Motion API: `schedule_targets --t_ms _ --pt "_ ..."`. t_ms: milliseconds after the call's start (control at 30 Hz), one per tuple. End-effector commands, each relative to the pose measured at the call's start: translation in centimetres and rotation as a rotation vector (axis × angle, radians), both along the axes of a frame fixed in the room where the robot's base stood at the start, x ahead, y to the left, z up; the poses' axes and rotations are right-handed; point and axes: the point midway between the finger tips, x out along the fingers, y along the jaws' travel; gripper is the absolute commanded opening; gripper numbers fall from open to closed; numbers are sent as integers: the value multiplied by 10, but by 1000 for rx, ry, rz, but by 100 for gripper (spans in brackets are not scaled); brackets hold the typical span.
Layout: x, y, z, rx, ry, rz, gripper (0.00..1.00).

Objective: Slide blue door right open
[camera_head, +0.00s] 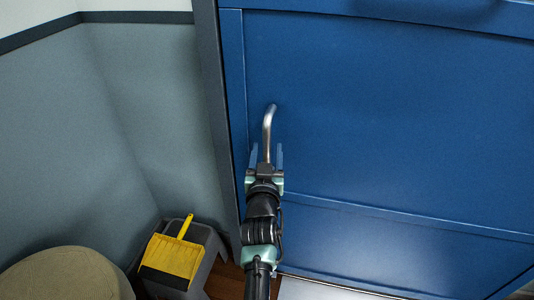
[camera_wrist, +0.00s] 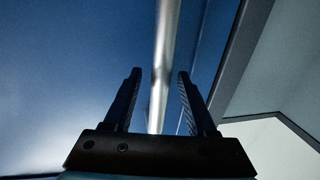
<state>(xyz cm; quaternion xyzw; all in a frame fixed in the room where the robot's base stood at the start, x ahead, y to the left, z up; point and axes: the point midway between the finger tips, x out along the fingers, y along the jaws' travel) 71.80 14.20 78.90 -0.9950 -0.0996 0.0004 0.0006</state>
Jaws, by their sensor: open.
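The blue door (camera_head: 400,120) fills the right of the head view, with its frame edge along the left. It also shows in the wrist view (camera_wrist: 70,70). A silver bar handle (camera_head: 268,125) with a bent top stands upright near the door's left edge. My gripper (camera_head: 266,157) is open at the handle's lower part. In the wrist view the handle (camera_wrist: 165,60) runs between the two spread fingers, with gaps visible on both sides. The handle's lower end is hidden behind my gripper in the head view. I see no gap at the door's left edge.
A yellow dustpan (camera_head: 172,256) leans on a grey step stool (camera_head: 208,243) at the lower left. A round beige seat (camera_head: 65,276) is in the lower left corner. A grey wall (camera_head: 130,120) stands left of the door. A strip of wooden floor shows below.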

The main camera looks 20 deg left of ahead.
Motion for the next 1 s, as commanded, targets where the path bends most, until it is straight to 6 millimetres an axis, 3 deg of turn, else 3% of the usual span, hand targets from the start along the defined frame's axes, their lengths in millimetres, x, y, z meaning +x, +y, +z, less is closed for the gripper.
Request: schedule_targets --t_ms 300,633,1000 --pt "2 1 0 0 -1 0 57" --pt "2 1 0 0 -1 0 0" --pt "2 1 0 0 0 0 0"
